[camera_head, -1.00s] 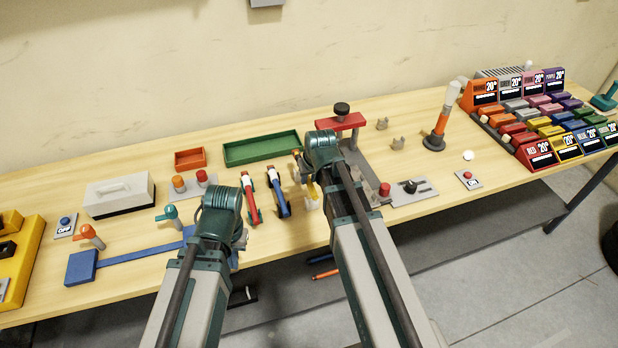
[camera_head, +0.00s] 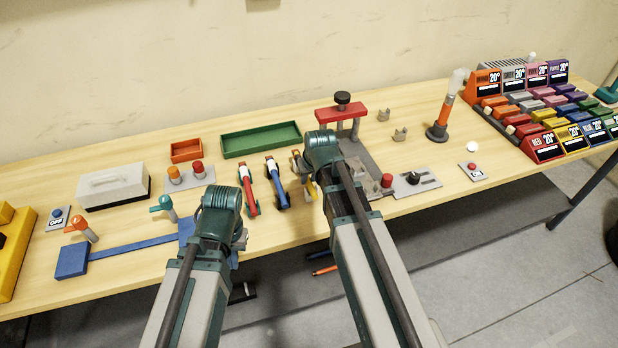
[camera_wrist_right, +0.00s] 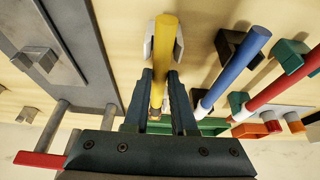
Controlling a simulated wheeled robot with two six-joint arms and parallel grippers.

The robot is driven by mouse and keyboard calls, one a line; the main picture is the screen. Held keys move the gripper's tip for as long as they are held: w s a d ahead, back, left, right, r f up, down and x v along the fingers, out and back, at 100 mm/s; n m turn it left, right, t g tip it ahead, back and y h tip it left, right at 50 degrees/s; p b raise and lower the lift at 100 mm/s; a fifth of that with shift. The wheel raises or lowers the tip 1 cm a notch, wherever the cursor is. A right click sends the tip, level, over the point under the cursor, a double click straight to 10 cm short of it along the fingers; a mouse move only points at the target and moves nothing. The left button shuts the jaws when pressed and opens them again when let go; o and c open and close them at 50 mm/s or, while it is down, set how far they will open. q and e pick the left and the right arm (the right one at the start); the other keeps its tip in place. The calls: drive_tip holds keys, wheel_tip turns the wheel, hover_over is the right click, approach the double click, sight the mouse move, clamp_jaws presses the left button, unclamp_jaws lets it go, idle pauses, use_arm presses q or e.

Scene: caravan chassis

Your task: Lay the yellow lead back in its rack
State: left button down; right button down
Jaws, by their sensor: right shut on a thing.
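The yellow lead (camera_wrist_right: 164,55) is a straight rod held between the two jaws of my right gripper (camera_wrist_right: 169,85). A white cradle (camera_wrist_right: 179,43) is right beside and behind it; I cannot tell whether the lead rests in it. In the head view the yellow lead (camera_head: 311,189) shows only partly beside my right wrist, which hides most of my right gripper (camera_head: 302,170). My left gripper (camera_head: 239,237) is low at the table's front, mostly behind its own wrist, so its jaws are unclear.
A blue lead (camera_head: 276,183) and a red lead (camera_head: 248,190) lie to the left of the yellow one. A red-topped press (camera_head: 341,113) stands behind my right gripper. A green tray (camera_head: 260,140) is at the back. A knob panel (camera_head: 413,184) is to the right.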

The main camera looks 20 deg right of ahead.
drive_tip(key=shift+f, duration=0.2)
idle(0.5)
drive_tip(key=c, duration=0.7)
unclamp_jaws()
drive_tip(key=shift+o, duration=0.2)
drive_tip(key=shift+r, duration=0.15)
drive_tip(key=p+v, duration=1.2)
drive_tip(key=v, duration=0.1)
drive_tip(key=shift+s+r, duration=0.15)
drive_tip(key=shift+r, duration=0.1)
